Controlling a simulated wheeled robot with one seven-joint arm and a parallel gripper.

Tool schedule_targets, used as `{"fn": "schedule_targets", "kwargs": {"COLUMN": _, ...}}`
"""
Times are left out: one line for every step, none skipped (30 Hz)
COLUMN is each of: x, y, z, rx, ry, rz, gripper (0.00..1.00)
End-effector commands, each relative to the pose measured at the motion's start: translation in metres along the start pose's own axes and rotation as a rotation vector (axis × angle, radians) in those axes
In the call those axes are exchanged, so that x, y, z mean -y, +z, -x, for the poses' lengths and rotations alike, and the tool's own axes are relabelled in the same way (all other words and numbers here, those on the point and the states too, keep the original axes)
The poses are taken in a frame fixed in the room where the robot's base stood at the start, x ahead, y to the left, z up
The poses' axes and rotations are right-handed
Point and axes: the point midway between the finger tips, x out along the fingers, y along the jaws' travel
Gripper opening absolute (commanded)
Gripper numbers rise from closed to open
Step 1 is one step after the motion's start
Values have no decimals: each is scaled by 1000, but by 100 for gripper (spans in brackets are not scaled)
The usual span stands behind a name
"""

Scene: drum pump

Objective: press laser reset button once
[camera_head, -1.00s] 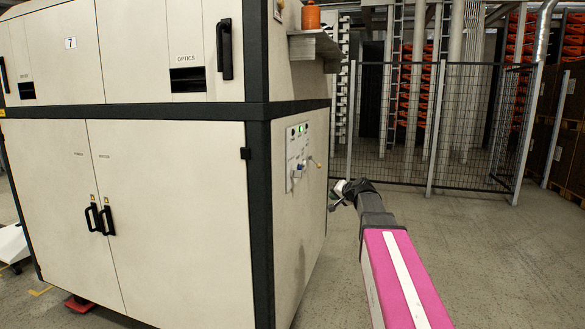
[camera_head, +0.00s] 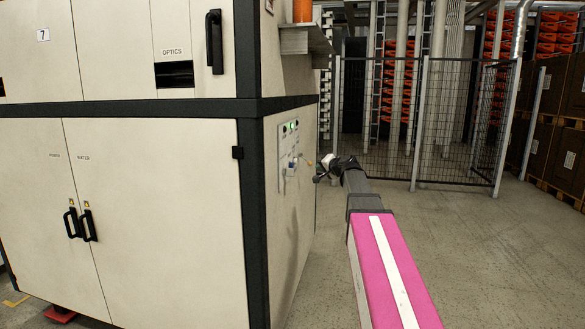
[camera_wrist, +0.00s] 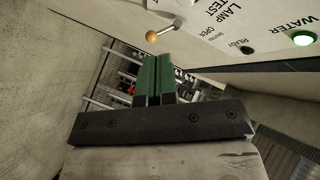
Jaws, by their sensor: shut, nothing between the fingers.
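The control panel (camera_head: 285,152) is on the right-hand side face of the large cream cabinet, with a lit green light (camera_head: 291,126) on it. In the wrist view the panel (camera_wrist: 252,22) shows lettering that reads WATER, READY and LAMP TEST, a lit green round light (camera_wrist: 304,38) and a small black one (camera_wrist: 247,49). A lever with a yellow-orange ball (camera_wrist: 151,37) sticks out near the fingers. I cannot read any laser reset label. My gripper (camera_head: 321,172) is beside the panel, to its right in the head view. In the wrist view its green fingers (camera_wrist: 157,62) are shut and empty.
A shelf (camera_head: 306,40) with an orange container (camera_head: 302,11) juts out above the panel. A mesh fence (camera_head: 400,120) stands behind, and boxes on pallets (camera_head: 555,130) stand at the right. The floor (camera_head: 480,250) right of the cabinet is clear.

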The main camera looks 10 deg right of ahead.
Motion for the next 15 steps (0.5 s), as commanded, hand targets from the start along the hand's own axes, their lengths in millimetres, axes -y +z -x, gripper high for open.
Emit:
{"fn": "schedule_targets", "kwargs": {"x": 3, "y": 2, "z": -4, "rx": 1, "ry": -1, "rz": 0, "gripper": 0}}
{"fn": "schedule_targets", "kwargs": {"x": 4, "y": 4, "z": -6, "rx": 1, "ry": -1, "rz": 0, "gripper": 0}}
{"fn": "schedule_targets", "kwargs": {"x": 7, "y": 7, "z": -10, "rx": 1, "ry": -1, "rz": 0, "gripper": 0}}
{"fn": "schedule_targets", "kwargs": {"x": 9, "y": 9, "z": -12, "rx": 2, "ry": -1, "rz": 0, "gripper": 0}}
{"fn": "schedule_targets", "kwargs": {"x": 11, "y": 11, "z": -15, "rx": 2, "ry": -1, "rz": 0, "gripper": 0}}
{"fn": "schedule_targets", "kwargs": {"x": 13, "y": 13, "z": -18, "rx": 2, "ry": -1, "rz": 1, "gripper": 0}}
{"fn": "schedule_targets", "kwargs": {"x": 15, "y": 15, "z": -21, "rx": 2, "ry": 0, "rz": 1, "gripper": 0}}
{"fn": "schedule_targets", "kwargs": {"x": 17, "y": 17, "z": -24, "rx": 2, "ry": 0, "rz": 1, "gripper": 0}}
{"fn": "schedule_targets", "kwargs": {"x": 20, "y": 20, "z": -28, "rx": 2, "ry": -1, "rz": 1, "gripper": 0}}
{"fn": "schedule_targets", "kwargs": {"x": 22, "y": 22, "z": -30, "rx": 2, "ry": -1, "rz": 0, "gripper": 0}}
{"fn": "schedule_targets", "kwargs": {"x": 24, "y": 24, "z": -33, "rx": 2, "ry": -1, "rz": 0, "gripper": 0}}
{"fn": "schedule_targets", "kwargs": {"x": 26, "y": 26, "z": -36, "rx": 2, "ry": 0, "rz": 0, "gripper": 0}}
{"fn": "schedule_targets", "kwargs": {"x": 28, "y": 28, "z": -38, "rx": 2, "ry": 0, "rz": 1, "gripper": 0}}
{"fn": "schedule_targets", "kwargs": {"x": 29, "y": 29, "z": -41, "rx": 2, "ry": 0, "rz": 1, "gripper": 0}}
{"fn": "schedule_targets", "kwargs": {"x": 32, "y": 32, "z": -44, "rx": 2, "ry": 0, "rz": 1, "gripper": 0}}
